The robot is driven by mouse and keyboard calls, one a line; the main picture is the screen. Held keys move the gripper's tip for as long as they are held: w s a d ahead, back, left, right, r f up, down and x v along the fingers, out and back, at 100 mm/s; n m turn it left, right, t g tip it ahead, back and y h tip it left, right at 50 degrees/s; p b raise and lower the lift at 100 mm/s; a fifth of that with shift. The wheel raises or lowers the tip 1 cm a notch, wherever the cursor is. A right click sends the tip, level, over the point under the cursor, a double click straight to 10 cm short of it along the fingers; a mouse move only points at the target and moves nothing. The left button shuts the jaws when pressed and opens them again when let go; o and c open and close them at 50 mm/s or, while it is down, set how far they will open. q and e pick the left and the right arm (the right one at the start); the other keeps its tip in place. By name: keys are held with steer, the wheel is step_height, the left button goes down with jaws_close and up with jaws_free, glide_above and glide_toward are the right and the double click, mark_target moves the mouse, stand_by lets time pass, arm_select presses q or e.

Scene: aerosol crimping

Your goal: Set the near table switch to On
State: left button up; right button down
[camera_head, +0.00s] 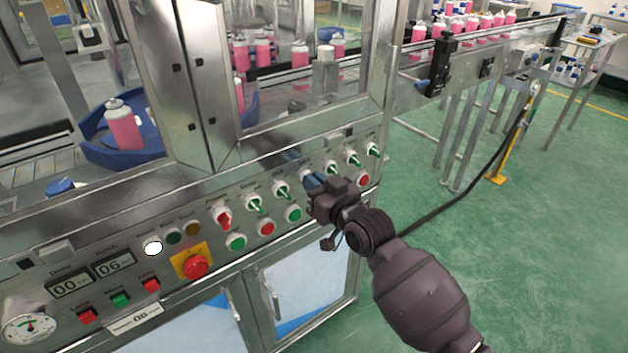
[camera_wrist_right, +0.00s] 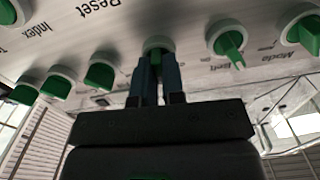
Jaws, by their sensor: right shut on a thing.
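A row of rotary switches runs along the sloped metal control panel (camera_head: 190,262). My right gripper (camera_head: 314,184) is at this row, shut on one green switch knob. In the right wrist view its two blue-grey fingers (camera_wrist_right: 158,80) sit either side of the green knob (camera_wrist_right: 156,58). In the head view the gripper hides this knob, and its label cannot be read. Green switches stand on both sides of it, such as one to the left (camera_head: 282,192) and one to the right (camera_head: 332,168). A red switch (camera_head: 222,217) is farther left. My left gripper is not in view.
Below the row are green and red push buttons, and a red emergency stop (camera_head: 195,267) on a yellow plate. Behind the glass stands a pink can (camera_head: 124,126) in a blue holder. A conveyor carries several cans at the upper right. Green floor (camera_head: 545,220) is open at right.

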steer(key=m+p, duration=0.1)
steer(key=m, duration=0.3)
steer(key=shift+d+m, duration=0.1)
steer(key=shift+m, duration=0.3)
steer(key=shift+f, duration=0.1)
steer(key=c, duration=1.2)
jaws_free()
steer(key=shift+w, duration=0.1)
steer(key=shift+p, duration=0.3)
